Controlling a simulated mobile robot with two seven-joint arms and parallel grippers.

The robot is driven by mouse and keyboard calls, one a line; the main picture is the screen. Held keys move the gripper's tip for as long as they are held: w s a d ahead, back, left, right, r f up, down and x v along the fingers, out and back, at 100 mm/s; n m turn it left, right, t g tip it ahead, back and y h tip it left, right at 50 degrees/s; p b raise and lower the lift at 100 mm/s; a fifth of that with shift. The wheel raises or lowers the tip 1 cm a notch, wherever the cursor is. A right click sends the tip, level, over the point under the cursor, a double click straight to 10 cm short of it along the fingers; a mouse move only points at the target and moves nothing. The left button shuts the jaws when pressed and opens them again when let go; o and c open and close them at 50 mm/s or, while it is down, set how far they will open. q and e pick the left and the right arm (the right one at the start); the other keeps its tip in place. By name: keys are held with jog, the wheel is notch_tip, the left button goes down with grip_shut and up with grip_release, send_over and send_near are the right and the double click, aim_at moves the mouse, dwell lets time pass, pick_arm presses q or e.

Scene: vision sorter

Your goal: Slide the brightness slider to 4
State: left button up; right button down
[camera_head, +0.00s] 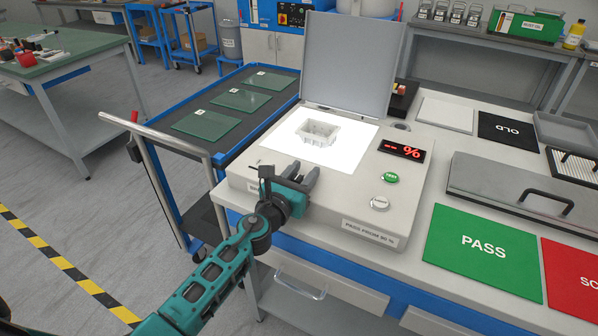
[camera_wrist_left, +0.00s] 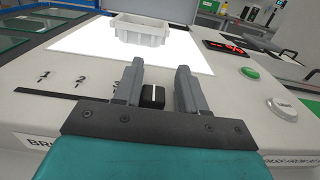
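The brightness slider's black knob (camera_wrist_left: 152,96), with a white line on it, sits between the fingers of my left gripper (camera_wrist_left: 160,88) in the left wrist view. The fingers stand apart. A gap shows on the knob's right; I cannot tell whether the left finger touches it. The slider's dark slot (camera_wrist_left: 62,94) runs left from the gripper, with marks 1 and 2 clear and 3 partly behind the left finger. No 4 is visible. In the head view my left gripper (camera_head: 302,176) is over the front left of the light box (camera_head: 345,205) and hides the knob. My right gripper is not in view.
A white crate (camera_head: 318,132) stands on the lit panel (camera_head: 345,158) behind the gripper. A red display (camera_head: 402,150), a green button (camera_head: 391,177) and a white button (camera_head: 380,203) are to the right. The raised lid (camera_head: 345,65) stands behind. A green PASS mat (camera_head: 483,250) lies further right.

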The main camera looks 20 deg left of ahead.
pick_arm(q)
jog(key=shift+o, duration=0.8)
jog(key=shift+s, duration=0.2)
jog(key=s+a+b, duration=0.1)
jog(key=s, duration=1.1)
jog(key=shift+s, duration=0.25)
jog(key=shift+f, duration=0.1)
